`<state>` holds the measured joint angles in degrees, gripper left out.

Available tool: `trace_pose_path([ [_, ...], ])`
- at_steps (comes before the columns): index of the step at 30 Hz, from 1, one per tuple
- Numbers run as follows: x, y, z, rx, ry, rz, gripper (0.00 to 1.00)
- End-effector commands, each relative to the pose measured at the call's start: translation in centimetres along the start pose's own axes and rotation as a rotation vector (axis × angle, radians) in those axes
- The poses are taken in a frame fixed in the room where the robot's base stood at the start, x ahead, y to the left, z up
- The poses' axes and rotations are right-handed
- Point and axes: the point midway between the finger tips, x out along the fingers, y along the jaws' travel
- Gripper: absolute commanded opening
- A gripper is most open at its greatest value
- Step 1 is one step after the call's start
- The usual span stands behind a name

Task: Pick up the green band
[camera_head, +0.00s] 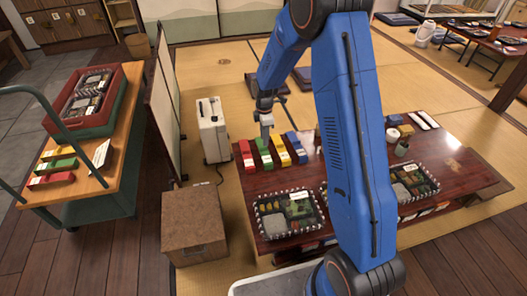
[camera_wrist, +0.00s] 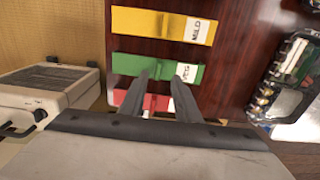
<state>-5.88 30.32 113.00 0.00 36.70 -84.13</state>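The green band (camera_head: 263,150) lies on the dark red lacquered table between a red band (camera_head: 246,153) and a yellow band (camera_head: 280,150). In the wrist view the green band (camera_wrist: 128,65) has a white label reading VEG at its right end. My gripper (camera_head: 266,128) points down above the green band in the head view. In the wrist view its two fingers (camera_wrist: 162,80) overlap the middle of the green band, with a gap between the tips. They look open; I cannot tell whether they touch the band.
A blue band (camera_head: 296,146) lies right of the yellow one. Lunch boxes (camera_head: 289,214) stand nearer on the table. A white case (camera_head: 212,130) stands left of the table, beside a folding screen. A trolley (camera_head: 125,120) at left carries more bands, including another green one (camera_head: 58,164).

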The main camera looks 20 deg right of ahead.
Motion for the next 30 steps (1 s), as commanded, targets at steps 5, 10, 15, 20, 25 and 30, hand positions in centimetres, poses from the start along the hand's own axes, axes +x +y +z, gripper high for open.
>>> trace_pose_path([
  [5, 1.4, 0.1, -0.1, 0.000, 0.000, -0.001, 0.30],
  [10, 3.7, 0.3, -0.3, 0.000, 0.000, -0.002, 0.30],
  [15, 5.1, 0.4, -0.3, 0.000, 0.000, 0.001, 0.30],
  [20, 5.1, 0.4, -0.3, 0.000, 0.000, 0.001, 0.30],
  [25, 5.1, 0.4, -0.3, 0.000, 0.000, 0.001, 0.00],
  [30, 5.1, 0.3, -0.3, 0.000, 0.000, 0.001, 0.00],
])
